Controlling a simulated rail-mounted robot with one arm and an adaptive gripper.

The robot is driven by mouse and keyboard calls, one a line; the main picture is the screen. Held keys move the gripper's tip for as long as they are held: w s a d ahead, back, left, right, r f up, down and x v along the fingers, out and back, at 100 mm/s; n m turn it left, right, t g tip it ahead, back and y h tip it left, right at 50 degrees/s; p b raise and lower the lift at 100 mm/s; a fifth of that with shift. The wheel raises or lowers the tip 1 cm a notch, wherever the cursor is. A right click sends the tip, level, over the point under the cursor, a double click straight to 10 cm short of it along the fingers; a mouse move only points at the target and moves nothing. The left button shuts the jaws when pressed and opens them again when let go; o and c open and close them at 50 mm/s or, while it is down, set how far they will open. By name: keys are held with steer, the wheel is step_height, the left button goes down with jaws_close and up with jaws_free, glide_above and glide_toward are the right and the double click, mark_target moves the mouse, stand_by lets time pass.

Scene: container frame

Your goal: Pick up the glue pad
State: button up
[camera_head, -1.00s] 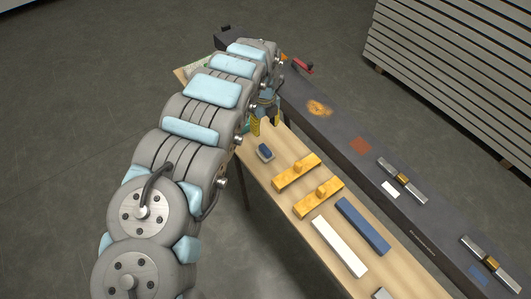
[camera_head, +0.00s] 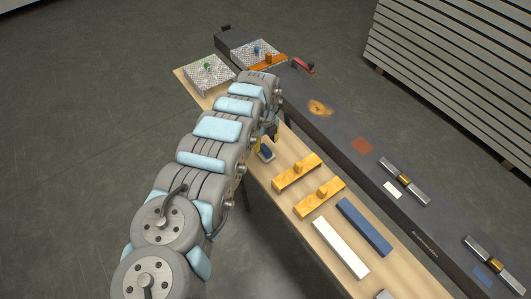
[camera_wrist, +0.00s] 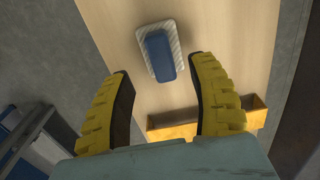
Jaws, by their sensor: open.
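The likely glue pad (camera_head: 266,154) is a small blue block on a pale striped base. It lies on the wooden bench top (camera_head: 290,200), near its left edge. In the wrist view the glue pad (camera_wrist: 160,55) lies below my gripper, slightly tilted in the picture, and looks uncovered. My gripper (camera_head: 267,138) is over the bench close to the pad, partly hidden by my arm. In the wrist view my gripper (camera_wrist: 161,64) is open, with its yellow fingers apart and nothing held. The pad appears between and just beyond the fingertips, apart from them.
A blue bar (camera_head: 363,226) and a white bar (camera_head: 340,248) lie nearer. A dark beam (camera_head: 345,128) runs alongside. Two mesh trays (camera_head: 209,76) (camera_head: 254,53) stand at the far end.

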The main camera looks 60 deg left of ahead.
mark_target(266, 148)
steer(key=shift+f, duration=0.15)
steer(key=shift+w+f+b, duration=0.2)
steer(key=shift+f+b, duration=0.75)
steer(key=shift+f, duration=1.15)
steer(key=shift+s+f, duration=0.1)
steer(key=shift+f, duration=0.35)
steer(key=shift+r, duration=0.1)
jaws_close()
